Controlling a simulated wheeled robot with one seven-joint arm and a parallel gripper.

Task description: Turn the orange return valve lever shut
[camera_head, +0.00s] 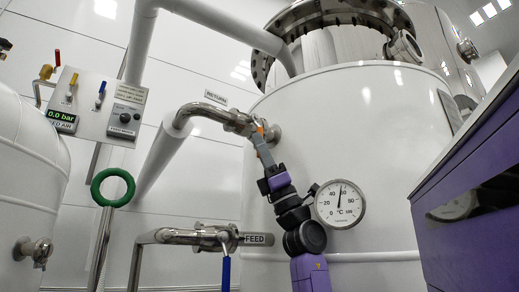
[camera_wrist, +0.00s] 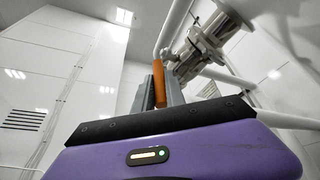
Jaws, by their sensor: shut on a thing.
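The orange return valve lever (camera_wrist: 158,84) stands between the two grey fingers of my gripper (camera_wrist: 158,92) in the wrist view. My gripper is shut on it. In the head view my gripper (camera_head: 262,145) reaches up from below to the return pipe's valve (camera_head: 238,119). Only a small orange part of the lever shows there, above the fingers; the rest is hidden by them. The steel return valve also shows in the wrist view (camera_wrist: 205,45), just beyond the fingers. A RETURN label (camera_head: 216,97) is on the wall behind the pipe.
The white tank (camera_head: 350,115) stands close behind my arm, with a round thermometer (camera_head: 340,204) just right of it. Below left is the FEED pipe (camera_head: 175,236) with a blue lever (camera_head: 226,273). A green handwheel (camera_head: 113,187) and a control panel (camera_head: 110,105) are at left.

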